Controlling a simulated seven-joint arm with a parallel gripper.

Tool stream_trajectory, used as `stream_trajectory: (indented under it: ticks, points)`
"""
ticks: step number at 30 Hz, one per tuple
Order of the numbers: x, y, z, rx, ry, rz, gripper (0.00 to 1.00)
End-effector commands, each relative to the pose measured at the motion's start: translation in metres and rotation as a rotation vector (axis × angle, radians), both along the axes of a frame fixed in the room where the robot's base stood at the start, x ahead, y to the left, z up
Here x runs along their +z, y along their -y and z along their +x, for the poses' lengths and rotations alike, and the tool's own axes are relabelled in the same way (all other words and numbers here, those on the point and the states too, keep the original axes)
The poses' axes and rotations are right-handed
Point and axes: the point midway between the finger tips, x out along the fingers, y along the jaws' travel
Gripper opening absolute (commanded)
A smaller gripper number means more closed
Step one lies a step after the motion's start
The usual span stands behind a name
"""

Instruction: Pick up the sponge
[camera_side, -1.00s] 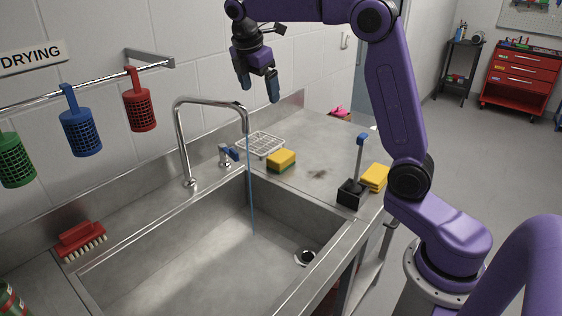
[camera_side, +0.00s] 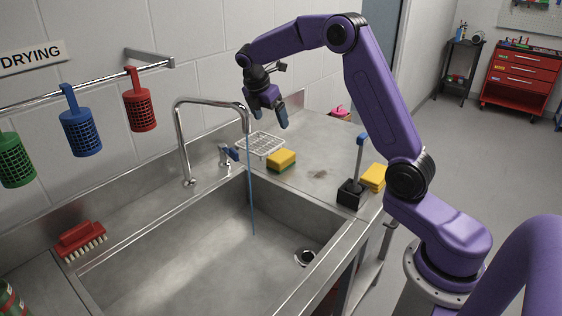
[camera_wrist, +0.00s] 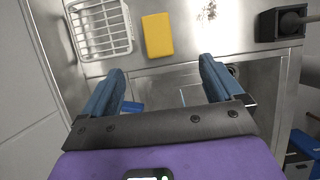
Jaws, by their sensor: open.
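A yellow sponge with a green underside (camera_side: 282,160) lies on the steel counter just behind the sink's back right corner, beside a wire rack. In the wrist view the sponge (camera_wrist: 158,35) is at the top centre, beyond the fingertips. A second yellow block, perhaps another sponge (camera_side: 373,177), lies at the counter's right edge behind a black holder. My gripper (camera_side: 268,121) is open and empty, above the counter and the sponge, apart from it. In the wrist view its two blue fingers (camera_wrist: 165,72) stand wide apart.
A white wire rack (camera_side: 260,143) stands left of the sponge. The tall faucet (camera_side: 182,135) runs water into the sink (camera_side: 180,262). A black holder with a blue-handled brush (camera_side: 351,193) stands to the right.

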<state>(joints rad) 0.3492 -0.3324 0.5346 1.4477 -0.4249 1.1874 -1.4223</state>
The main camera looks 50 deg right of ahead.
Motion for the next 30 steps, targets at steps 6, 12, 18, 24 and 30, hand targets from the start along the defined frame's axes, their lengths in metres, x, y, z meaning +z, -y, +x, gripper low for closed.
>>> stream_trajectory:
  ticks: [6, 12, 18, 24, 30]
  points:
    - [-0.026, 0.007, 0.000, -0.001, -0.002, -0.001, 0.94]
    - [-0.061, 0.021, -0.001, -0.001, -0.003, 0.000, 0.94]
    - [-0.095, 0.036, 0.000, -0.002, -0.002, 0.000, 0.94]
    - [-0.117, 0.044, 0.000, -0.002, 0.001, 0.000, 0.94]
    - [-0.128, 0.048, 0.002, 0.000, 0.000, 0.000, 0.94]
